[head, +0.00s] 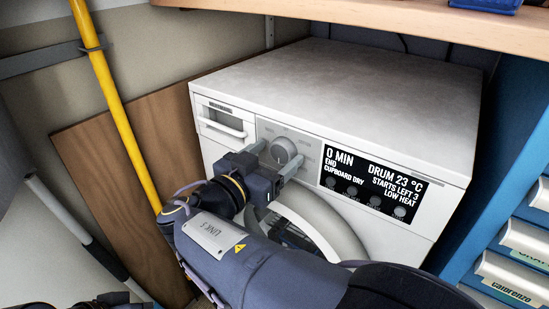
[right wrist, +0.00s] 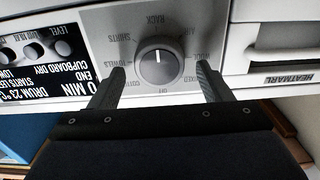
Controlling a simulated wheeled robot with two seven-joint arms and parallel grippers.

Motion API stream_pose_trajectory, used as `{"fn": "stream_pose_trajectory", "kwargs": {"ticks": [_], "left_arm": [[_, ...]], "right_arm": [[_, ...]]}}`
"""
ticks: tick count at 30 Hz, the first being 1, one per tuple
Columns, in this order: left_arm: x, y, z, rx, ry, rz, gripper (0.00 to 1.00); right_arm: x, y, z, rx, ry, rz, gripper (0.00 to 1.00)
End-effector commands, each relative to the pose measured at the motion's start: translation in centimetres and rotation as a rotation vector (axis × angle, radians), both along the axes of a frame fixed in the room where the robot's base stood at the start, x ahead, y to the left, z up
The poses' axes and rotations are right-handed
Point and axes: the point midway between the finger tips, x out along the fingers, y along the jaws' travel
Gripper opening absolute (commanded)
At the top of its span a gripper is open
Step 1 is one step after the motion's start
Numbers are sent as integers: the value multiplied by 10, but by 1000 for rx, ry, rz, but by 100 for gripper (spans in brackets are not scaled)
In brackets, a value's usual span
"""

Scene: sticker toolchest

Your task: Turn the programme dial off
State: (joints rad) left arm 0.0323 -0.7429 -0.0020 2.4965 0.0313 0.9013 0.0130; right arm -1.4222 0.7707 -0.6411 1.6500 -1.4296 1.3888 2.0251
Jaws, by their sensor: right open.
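The programme dial (head: 284,150) is a round grey knob on the front panel of a white dryer (head: 350,85). In the right wrist view, which is upside down, the dial (right wrist: 160,66) has a white mark pointing up the picture toward the "RACK" label; the "OFF" label is on the opposite side, at the picture's bottom. My right gripper (head: 274,158) is open in front of the panel. Its two fingers (right wrist: 161,71) stand on either side of the dial with a visible gap to each. My left gripper is not recognisable in view.
The dryer's display (head: 372,183) reads "0 MIN", "END" and "CUPBOARD DRY". A drawer handle (head: 222,128) is left of the dial and the round door (head: 335,225) below. A wooden shelf (head: 400,20) overhangs the back; a blue drawer cabinet (head: 510,225) stands at right.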

Motion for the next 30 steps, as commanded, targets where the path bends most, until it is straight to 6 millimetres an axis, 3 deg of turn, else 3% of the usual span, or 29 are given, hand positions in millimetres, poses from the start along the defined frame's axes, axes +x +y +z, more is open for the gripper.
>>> {"fn": "stream_pose_trajectory", "kwargs": {"ticks": [10,20,30], "left_arm": [[0,0,-1,0,0,0,0],[0,0,-1,0,0,0,0],[0,0,1,0,0,0,0]], "right_arm": [[4,-3,0,0,0,0,70],[4,-3,0,-1,1,0,28],[4,-3,0,-45,34,1,28]]}}
